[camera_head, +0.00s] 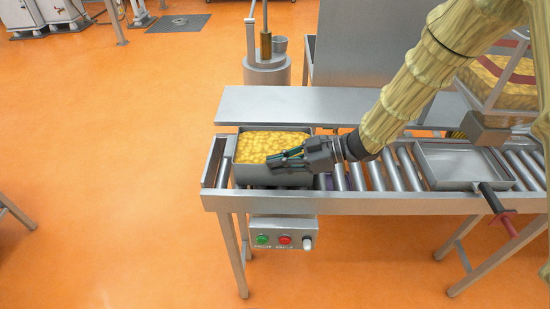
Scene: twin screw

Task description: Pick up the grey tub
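The grey tub (262,176) is a rectangular metal tub filled with a lumpy yellow mass (262,141). It sits upright at the left end of a roller conveyor (372,176). My gripper (271,164) reaches in from the right and lies over the tub's near right part, with its fingers pointing left. The fingers overlap the near rim in this view. I cannot tell whether they touch the tub or how far they are apart. The gripper hides part of the right and near rim.
A control box (283,234) with green and red buttons hangs below the tub. A metal shelf (285,103) runs behind. Orange floor at left is open.

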